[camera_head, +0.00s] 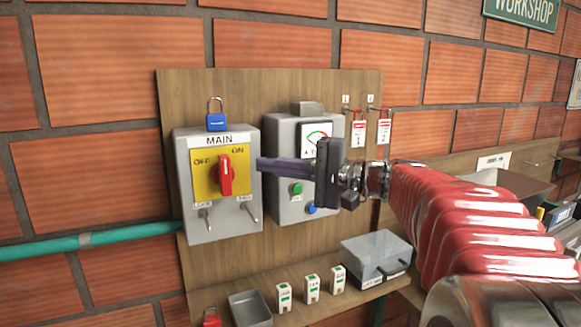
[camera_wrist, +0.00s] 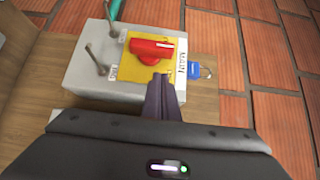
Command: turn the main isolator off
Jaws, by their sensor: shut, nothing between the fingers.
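The main isolator is a grey box (camera_head: 231,220) labelled MAIN, with a yellow plate (camera_head: 203,184) marked OFF at left and ON at right. Its red rotary handle (camera_head: 225,175) stands nearly upright, leaning slightly toward ON. My gripper (camera_head: 260,165) reaches in from the right, fingers shut and empty, with the tips at the box's right edge, close to the handle. In the wrist view the red handle (camera_wrist: 150,48) lies just beyond the shut fingertips (camera_wrist: 159,78); whether they touch the plate I cannot tell.
A blue padlock (camera_head: 216,122) stands on top of the box. A second grey box (camera_head: 285,135) with a gauge and buttons is beside it, behind my gripper. Red tags (camera_head: 358,134) hang at right. A shelf below holds a grey tray (camera_head: 250,309), small white blocks (camera_head: 311,289) and a grey case (camera_head: 376,257).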

